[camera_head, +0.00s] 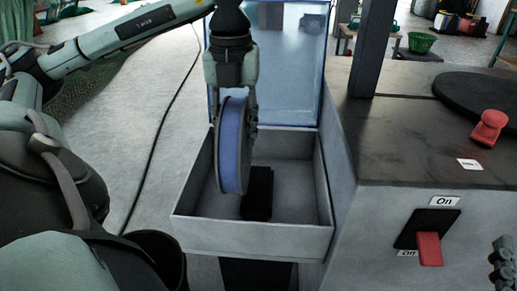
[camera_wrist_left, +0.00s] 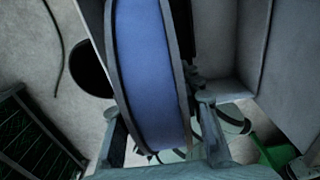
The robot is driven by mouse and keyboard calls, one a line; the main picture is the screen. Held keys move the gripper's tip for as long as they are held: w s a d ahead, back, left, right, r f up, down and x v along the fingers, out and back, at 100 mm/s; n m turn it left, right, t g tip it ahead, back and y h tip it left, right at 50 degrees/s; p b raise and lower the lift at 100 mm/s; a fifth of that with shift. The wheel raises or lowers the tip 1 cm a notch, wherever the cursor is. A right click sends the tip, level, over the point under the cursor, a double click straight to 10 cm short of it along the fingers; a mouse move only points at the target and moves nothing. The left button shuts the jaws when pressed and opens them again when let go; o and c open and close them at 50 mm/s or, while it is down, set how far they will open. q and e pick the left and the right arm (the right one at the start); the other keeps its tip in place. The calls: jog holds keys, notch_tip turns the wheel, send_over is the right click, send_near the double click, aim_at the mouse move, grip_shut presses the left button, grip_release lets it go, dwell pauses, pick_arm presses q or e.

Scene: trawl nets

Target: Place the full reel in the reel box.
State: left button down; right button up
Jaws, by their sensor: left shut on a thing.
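The full reel (camera_head: 231,146), wound with blue line between grey rims, stands on edge in my left gripper (camera_head: 238,98). The gripper is shut on its upper part and points down. In the left wrist view the reel (camera_wrist_left: 148,70) fills the middle, between the fingers. The reel box (camera_head: 305,240) is a grey open-topped box below, with a clear bluish panel (camera_head: 292,75) upright behind it. The reel's lower part overlaps the box opening; I cannot tell whether it touches the floor. A black block (camera_head: 258,190) sits inside, just right of the reel. My right gripper does not show.
A grey machine cabinet (camera_head: 385,205) stands right of the box, with a red switch (camera_head: 429,249) and a red knob (camera_head: 488,127) on top. A dark post (camera_head: 372,48) rises beside the panel. A black cable (camera_head: 158,145) lies on the floor at left.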

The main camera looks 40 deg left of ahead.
pick_arm(q)
jog(key=w+d+f, duration=0.1)
jog(key=w+f, duration=0.3)
jog(key=f, duration=0.2)
jog(key=shift+d+f+b, duration=0.25)
jog(key=shift+d+b, duration=0.15)
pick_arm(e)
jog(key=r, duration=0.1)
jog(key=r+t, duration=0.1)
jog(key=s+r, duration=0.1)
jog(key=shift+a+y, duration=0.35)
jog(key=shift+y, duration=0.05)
pick_arm(q)
jog(key=shift+f, duration=0.15)
jog(key=c, duration=1)
grip_release()
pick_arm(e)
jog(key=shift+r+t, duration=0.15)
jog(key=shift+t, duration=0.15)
